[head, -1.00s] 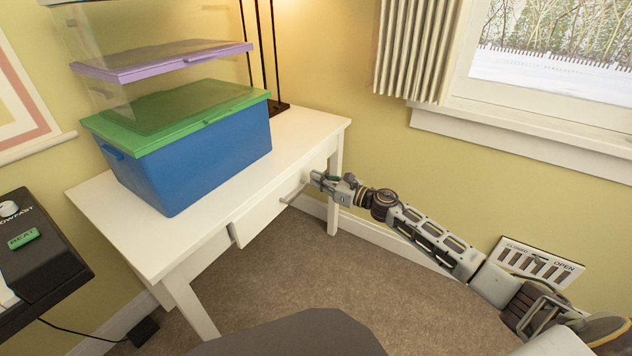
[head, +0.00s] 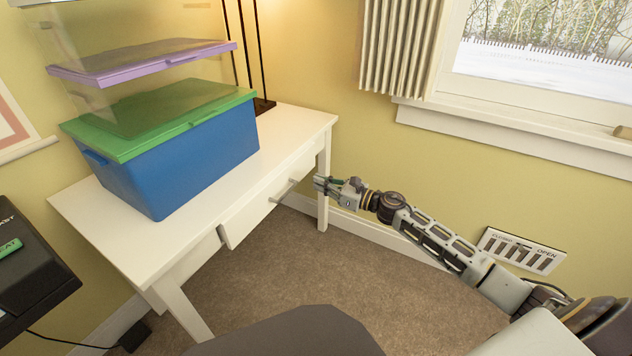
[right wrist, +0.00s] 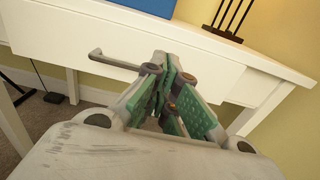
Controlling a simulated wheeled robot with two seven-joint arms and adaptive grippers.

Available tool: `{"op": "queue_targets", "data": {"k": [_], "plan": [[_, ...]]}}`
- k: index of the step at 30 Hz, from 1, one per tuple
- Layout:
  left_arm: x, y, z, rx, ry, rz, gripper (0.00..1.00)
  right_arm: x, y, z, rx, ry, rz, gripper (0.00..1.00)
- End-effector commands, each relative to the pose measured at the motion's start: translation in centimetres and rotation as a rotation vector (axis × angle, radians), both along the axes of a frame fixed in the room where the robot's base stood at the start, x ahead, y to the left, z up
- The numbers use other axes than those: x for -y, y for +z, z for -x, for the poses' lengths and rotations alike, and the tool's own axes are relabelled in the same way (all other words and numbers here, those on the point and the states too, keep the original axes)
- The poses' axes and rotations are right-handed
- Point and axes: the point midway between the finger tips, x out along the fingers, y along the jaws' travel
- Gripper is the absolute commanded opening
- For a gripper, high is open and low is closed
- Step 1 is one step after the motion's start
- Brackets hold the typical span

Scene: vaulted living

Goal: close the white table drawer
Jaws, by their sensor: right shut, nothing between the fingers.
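The white table (head: 140,235) stands against the wall at the left in the head view. Its white drawer (head: 250,217) stands a little out from the front of the table, with a step at its left end. A grey bar handle (head: 284,191) sits on the drawer front. My right gripper (head: 318,184) is shut and empty, just right of the handle and apart from it. In the right wrist view, the shut fingers (right wrist: 165,70) hide part of the drawer front (right wrist: 65,42), and the handle (right wrist: 115,61) shows to their left. My left gripper is not in view.
A blue bin (head: 190,165) with a green lid and a clear, purple-lidded bin (head: 140,65) above it stand on the table. A dark lamp base (head: 263,105) is behind them. A black device (head: 35,270) is at the left edge. Carpet (head: 330,265) before the table is clear.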

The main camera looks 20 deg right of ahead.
Motion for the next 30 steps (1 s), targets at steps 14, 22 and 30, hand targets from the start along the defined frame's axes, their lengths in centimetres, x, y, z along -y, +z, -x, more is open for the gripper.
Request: {"op": "queue_targets", "data": {"k": [14, 22, 30], "plan": [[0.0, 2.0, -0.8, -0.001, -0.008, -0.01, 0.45, 2.0, 0.0, 2.5, -0.001, -0.001, 0.0, 0.0], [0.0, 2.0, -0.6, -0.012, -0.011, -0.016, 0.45, 2.5, 0.0, 3.2, 0.0, 0.0, 0.0, 0.0], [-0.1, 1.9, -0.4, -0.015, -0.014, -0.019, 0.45, 2.5, 0.0, 3.2, 0.001, 0.0, 0.001, 0.0]]}}
